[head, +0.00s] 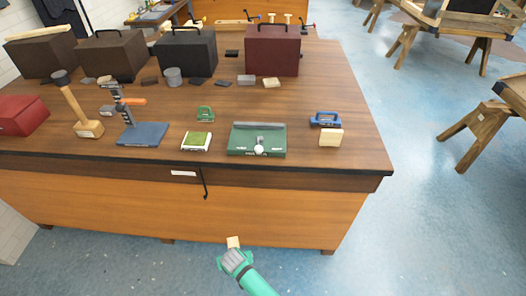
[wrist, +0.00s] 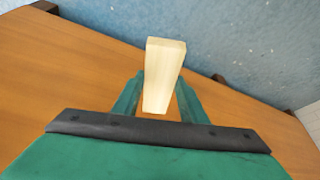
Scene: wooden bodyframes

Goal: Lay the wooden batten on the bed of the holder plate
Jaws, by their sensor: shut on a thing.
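My gripper (head: 234,252) is low in front of the workbench, below the tabletop's front edge. It is shut on a pale wooden batten (head: 233,242). In the wrist view the batten (wrist: 164,72) stands out lengthwise between the two green fingers of my gripper (wrist: 158,100). The green holder plate (head: 240,149) lies on the bench near the front edge, up and to the right of my gripper. A grey bar runs along its back and a pale round knob sits at its middle. No batten shows on it.
The workbench (head: 310,100) has a dark front edge. A green-topped block (head: 196,141) and a blue clamp stand (head: 142,133) are left of the plate. A blue-handled tool (head: 324,119) and a small wooden block (head: 331,138) are right. Toolboxes (head: 272,52) line the back.

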